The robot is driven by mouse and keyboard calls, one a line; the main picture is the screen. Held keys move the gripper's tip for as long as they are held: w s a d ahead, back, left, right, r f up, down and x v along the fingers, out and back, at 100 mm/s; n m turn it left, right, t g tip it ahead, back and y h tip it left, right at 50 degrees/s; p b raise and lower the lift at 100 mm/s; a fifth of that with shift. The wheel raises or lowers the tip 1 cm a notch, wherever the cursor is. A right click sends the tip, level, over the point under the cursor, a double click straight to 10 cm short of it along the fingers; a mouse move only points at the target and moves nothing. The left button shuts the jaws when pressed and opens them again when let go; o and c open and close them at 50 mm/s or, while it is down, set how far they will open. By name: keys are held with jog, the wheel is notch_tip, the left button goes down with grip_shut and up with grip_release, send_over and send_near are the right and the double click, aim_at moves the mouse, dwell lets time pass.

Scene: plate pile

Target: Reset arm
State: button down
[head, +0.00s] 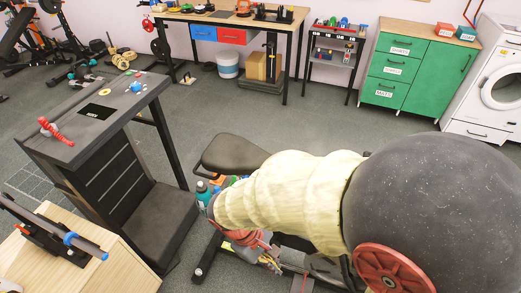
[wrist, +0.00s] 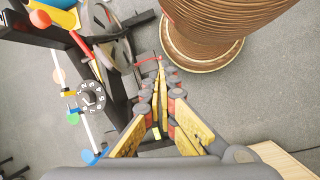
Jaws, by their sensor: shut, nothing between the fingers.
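My gripper (wrist: 158,75) shows in the wrist view, its yellow-padded fingers running up from the bottom and meeting at the tips. It is shut and holds nothing. The tips point towards the floor, between a black frame with round discs on the left and a brown ribbed drum (wrist: 205,25) at the top. I cannot tell whether the tips touch anything. In the head view large shapes cover the lower right, and I cannot make out the gripper clearly there.
In the head view a dark table (head: 75,145) with a red coiled item (head: 56,131) stands at left. A light wooden box (head: 105,265) is at front left. A green cabinet (head: 400,92), a white washing machine (head: 500,85) and a workbench (head: 210,17) line the back.

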jog(key=d+r+m+t+y, duration=0.2)
jog(key=d+r+m, duration=0.3)
jog(key=r, duration=0.6)
jog(key=d+r+m+t+y, duration=0.2)
jog(key=d+r+m+t, duration=0.2)
jog(key=d+r, duration=0.6)
jog(key=shift+d+r+m+t+y, duration=0.2)
jog(key=shift+r+m+t+y, duration=0.15)
jog(key=shift+r+m, duration=0.45)
jog(key=shift+w, duration=0.1)
